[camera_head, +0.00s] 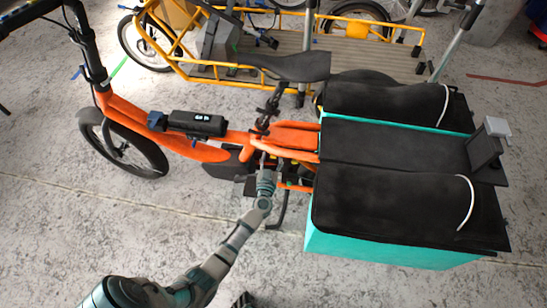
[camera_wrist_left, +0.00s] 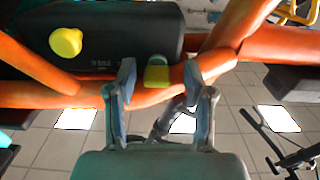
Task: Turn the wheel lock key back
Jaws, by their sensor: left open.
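The orange cargo bike (camera_head: 190,140) stands in the middle of the head view. My left gripper (camera_head: 265,165) reaches under its seat, close to the rear frame. In the left wrist view the left gripper (camera_wrist_left: 160,75) is open, with its two fingers apart. A small yellow-green piece (camera_wrist_left: 157,73) shows between the fingertips, against the orange frame; I cannot tell whether they touch it. A round yellow knob (camera_wrist_left: 65,42) sits on a black case (camera_wrist_left: 120,30) to the left. I cannot tell for sure which yellow part is the wheel lock key. My right gripper is not in view.
Black bags (camera_head: 400,205) with turquoise sides (camera_head: 380,247) flank the rear rack, right of my left gripper. The black saddle (camera_head: 285,66) is above it. A yellow cargo bike (camera_head: 330,55) stands behind. The concrete floor (camera_head: 60,225) at the front left is clear.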

